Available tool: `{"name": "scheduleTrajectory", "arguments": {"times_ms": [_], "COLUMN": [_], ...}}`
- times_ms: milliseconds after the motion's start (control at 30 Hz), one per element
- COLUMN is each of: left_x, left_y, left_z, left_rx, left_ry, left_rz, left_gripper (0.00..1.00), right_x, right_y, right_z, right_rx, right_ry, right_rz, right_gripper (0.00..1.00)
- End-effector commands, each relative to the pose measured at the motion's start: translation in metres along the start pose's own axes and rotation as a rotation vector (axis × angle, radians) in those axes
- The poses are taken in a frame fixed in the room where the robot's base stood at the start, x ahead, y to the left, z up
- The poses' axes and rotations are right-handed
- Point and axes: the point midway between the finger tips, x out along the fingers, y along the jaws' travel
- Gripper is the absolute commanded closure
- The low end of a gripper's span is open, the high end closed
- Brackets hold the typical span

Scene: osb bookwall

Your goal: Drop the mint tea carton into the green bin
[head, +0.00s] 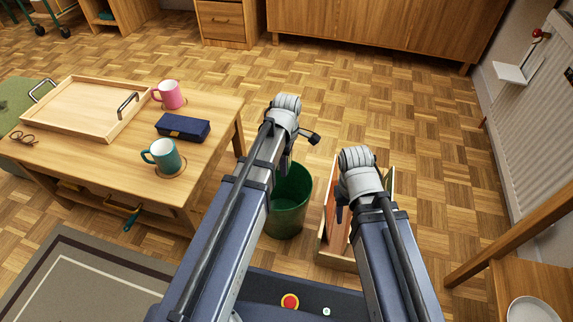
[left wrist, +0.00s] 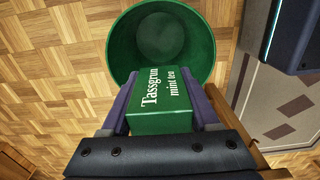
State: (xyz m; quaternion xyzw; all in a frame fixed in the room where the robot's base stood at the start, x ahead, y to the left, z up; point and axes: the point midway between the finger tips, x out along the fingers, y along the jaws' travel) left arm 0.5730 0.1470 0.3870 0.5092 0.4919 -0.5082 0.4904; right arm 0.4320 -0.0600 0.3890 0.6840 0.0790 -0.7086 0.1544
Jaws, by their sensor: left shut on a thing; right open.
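The mint tea carton (left wrist: 163,122) is green with white lettering reading "Tassgrun mint tea". My left gripper (left wrist: 163,98) is shut on it, one finger on each side. The green bin (head: 291,205) stands on the floor in the head view, partly covered by my left arm. In the left wrist view the bin's round opening (left wrist: 150,38) lies just beyond the carton's far end, and the carton overlaps its rim in the picture. The carton is hidden in the head view behind my left gripper (head: 287,160). My right gripper (head: 342,208) is open, right of the bin.
A wooden box (head: 335,262) stands on the floor right of the bin, partly behind my right arm. The table (head: 215,125) at left holds a tray (head: 80,105), a pink mug (head: 172,95), a teal mug (head: 164,156) and a dark blue case (head: 183,127). Floor beyond the bin is clear.

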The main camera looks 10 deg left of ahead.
Motion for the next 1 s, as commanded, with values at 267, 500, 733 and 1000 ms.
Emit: {"name": "scheduleTrajectory", "arguments": {"times_ms": [267, 500, 733, 1000], "left_x": [0.014, 0.040, 0.066, 0.096], "left_y": [0.000, 0.000, 0.000, 0.000], "left_z": [0.000, 0.000, 0.000, 0.000], "left_rx": [-0.001, -0.001, -0.001, -0.001], "left_ry": [-0.001, -0.001, -0.002, -0.002], "left_rz": [0.000, 0.000, 0.000, 0.000], "left_gripper": [0.90, 0.90, 0.90, 0.90], "right_x": [0.014, 0.039, 0.066, 0.096], "right_y": [-0.001, -0.004, -0.006, -0.010], "right_z": [-0.001, -0.003, -0.004, -0.006], "right_rx": [0.000, 0.000, 0.000, 0.000], "right_ry": [0.001, 0.002, 0.003, 0.003], "right_rz": [0.000, 0.000, 0.000, 0.000], "right_gripper": [0.50, 0.50, 0.50, 0.50]}}
